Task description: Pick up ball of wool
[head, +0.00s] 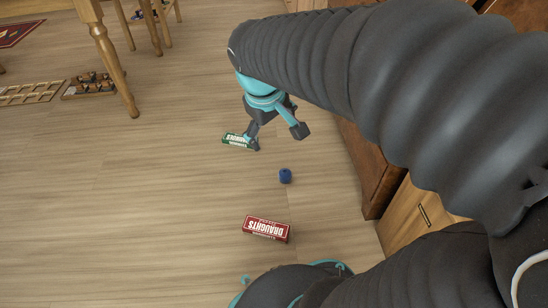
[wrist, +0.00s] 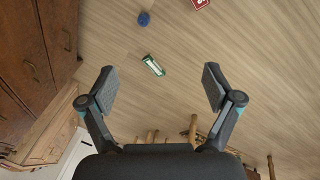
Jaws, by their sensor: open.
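A small dark blue ball of wool (head: 285,176) lies on the wooden floor in the head view. It also shows near the top of the wrist view (wrist: 144,19), left of centre. My gripper (head: 277,137) is open and empty, pointing down above the floor. In the head view it appears just above and slightly left of the ball. In the wrist view the two fingers (wrist: 158,85) are spread wide, with the ball beyond them and not between them. The ball is not touched and is fully visible.
A green and white box (head: 236,140) lies left of the gripper, partly behind a finger. A red draughts box (head: 266,229) lies on the floor below the ball. Brown wooden cabinets (head: 362,165) stand to the right. Table legs (head: 112,62) and trays (head: 90,85) are upper left. The left floor is clear.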

